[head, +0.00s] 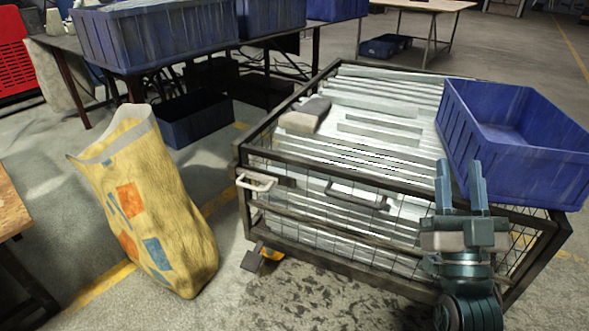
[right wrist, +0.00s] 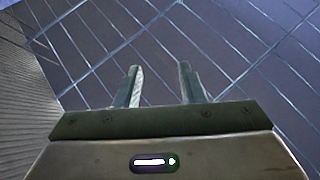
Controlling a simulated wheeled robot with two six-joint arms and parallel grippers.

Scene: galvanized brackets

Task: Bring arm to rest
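My right gripper (head: 461,187) is at the lower right of the head view, its two fingers pointing up and standing apart. It is in front of the near right part of the wire-sided cart (head: 330,225), below the blue crate (head: 520,130). In the right wrist view the gripper (right wrist: 160,85) also shows its fingers apart with nothing between them. Behind them is a dark surface crossed by thin wire lines. Galvanized brackets (head: 380,95) lie stacked in long pale rows inside the cart. My left gripper does not show.
A yellow paper sack (head: 150,200) stands on the floor at left. A table with blue bins (head: 155,35) is at the back left, with a dark blue bin (head: 195,118) on the floor below. A grey-brown block (head: 305,115) lies on the brackets.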

